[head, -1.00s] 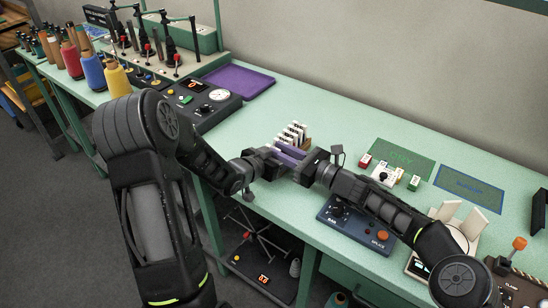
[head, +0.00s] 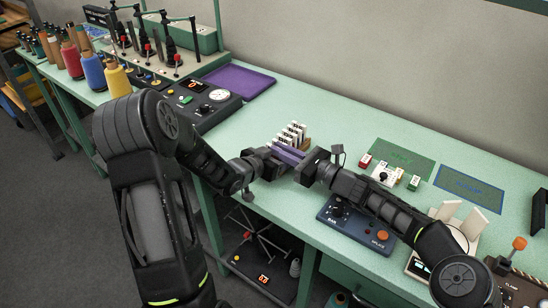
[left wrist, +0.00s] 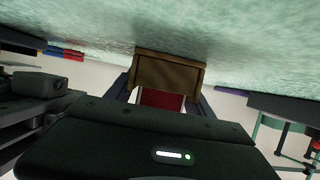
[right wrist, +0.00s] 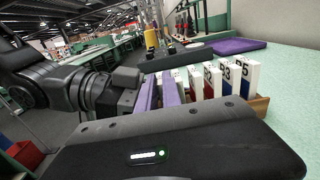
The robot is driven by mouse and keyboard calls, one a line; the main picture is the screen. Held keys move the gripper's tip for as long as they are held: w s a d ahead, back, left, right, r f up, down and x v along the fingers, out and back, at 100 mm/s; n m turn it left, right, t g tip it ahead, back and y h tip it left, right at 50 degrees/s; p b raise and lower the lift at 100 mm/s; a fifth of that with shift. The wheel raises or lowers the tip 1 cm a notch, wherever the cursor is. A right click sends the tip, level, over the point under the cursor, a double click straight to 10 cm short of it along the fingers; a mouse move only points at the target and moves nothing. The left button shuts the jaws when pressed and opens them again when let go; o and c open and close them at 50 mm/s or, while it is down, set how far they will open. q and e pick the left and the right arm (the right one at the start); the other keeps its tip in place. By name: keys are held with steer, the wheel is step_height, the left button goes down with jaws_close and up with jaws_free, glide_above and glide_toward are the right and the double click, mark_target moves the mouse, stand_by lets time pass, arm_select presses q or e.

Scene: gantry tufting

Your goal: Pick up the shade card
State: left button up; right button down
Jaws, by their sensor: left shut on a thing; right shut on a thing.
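Several shade cards (head: 293,131) stand in a row in a wooden rack on the green table. In the right wrist view the numbered white cards (right wrist: 228,78) and the wooden rack (right wrist: 258,106) stand just beyond my right gripper. My left gripper (head: 279,155) and right gripper (head: 296,158) meet fingers to fingers at the rack's near side. The left wrist view shows a red-faced card (left wrist: 162,98) between my left fingers, in front of the wooden rack end (left wrist: 168,72). Both grippers look shut at this spot; the right one's grip is mostly hidden.
A purple mat (head: 239,81) and a dial box (head: 203,103) lie behind left. A blue control box (head: 358,222) sits near the front edge under my right forearm. Small red, white and green blocks (head: 383,176) and green (head: 402,160) and blue mats (head: 468,187) lie to the right.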

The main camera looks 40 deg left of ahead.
steer(key=shift+r, duration=0.1)
step_height(320, 180, up, 10)
stand_by(0.6)
stand_by(0.4)
arm_select(q)
steer(key=o, duration=1.5)
steer(key=shift+o, duration=0.2)
steer(key=shift+s, duration=0.1)
steer(key=v, duration=1.2)
arm_select(e)
steer(key=shift+s, duration=0.1)
